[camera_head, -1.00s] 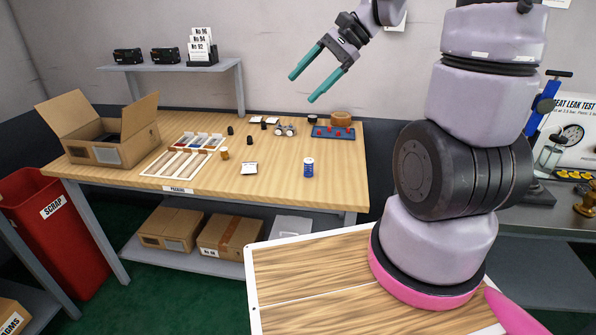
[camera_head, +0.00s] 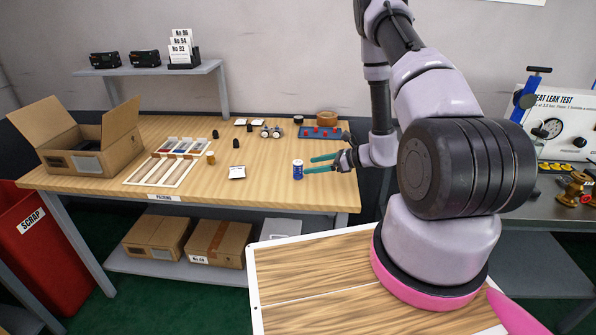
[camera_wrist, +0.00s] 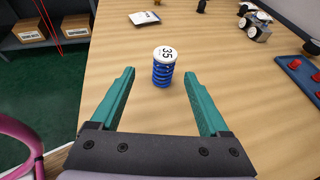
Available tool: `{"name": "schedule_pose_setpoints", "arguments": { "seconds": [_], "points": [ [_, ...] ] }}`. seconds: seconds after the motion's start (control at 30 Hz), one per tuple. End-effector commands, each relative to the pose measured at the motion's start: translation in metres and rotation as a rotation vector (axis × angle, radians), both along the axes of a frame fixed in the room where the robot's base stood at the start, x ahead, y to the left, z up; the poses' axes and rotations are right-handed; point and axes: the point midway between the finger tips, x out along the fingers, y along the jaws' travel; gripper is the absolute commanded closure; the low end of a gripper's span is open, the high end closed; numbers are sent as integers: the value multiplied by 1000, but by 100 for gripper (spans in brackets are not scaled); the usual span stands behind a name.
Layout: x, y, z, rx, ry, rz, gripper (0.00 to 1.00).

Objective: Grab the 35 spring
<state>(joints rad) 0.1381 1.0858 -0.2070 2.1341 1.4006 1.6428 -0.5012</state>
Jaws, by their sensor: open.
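The 35 spring (camera_head: 298,170) is a blue coil with a white cap. It stands upright near the right front of the wooden packing bench (camera_head: 262,194). In the wrist view the 35 spring (camera_wrist: 164,70) shows the number 35 on its cap. My gripper (camera_head: 322,164) is low over the bench, just right of the spring, with its teal fingers pointing left toward it. In the wrist view my gripper (camera_wrist: 160,85) is open. The spring stands between the lines of the two fingers, near or just beyond their tips, and nothing is visibly gripped.
A white card (camera_head: 237,172) lies left of the spring. A small wheeled device (camera_head: 271,132) and a blue tray with red pieces (camera_head: 320,133) are behind. A divided tray (camera_head: 165,166) and an open cardboard box (camera_head: 92,152) stand at left. Bench around the spring is clear.

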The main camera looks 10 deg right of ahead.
Motion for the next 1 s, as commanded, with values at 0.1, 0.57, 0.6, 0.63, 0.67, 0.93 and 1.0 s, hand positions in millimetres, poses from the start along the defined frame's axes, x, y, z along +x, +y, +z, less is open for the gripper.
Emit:
{"name": "schedule_pose_setpoints", "arguments": {
  "seconds": [0.1,0.57,0.6,0.63,0.67,0.93,1.0],
  "points": [
    [9,18,-8,0,0,6,21],
    [41,56,-25,-1,-1,8,21],
    [45,60,-27,-1,-2,8,21],
    [47,63,-29,0,0,7,21],
    [49,66,-31,-1,0,8,21],
    [55,74,-34,0,-1,4,21],
    [55,74,-34,0,-1,4,21]
  ]
}}
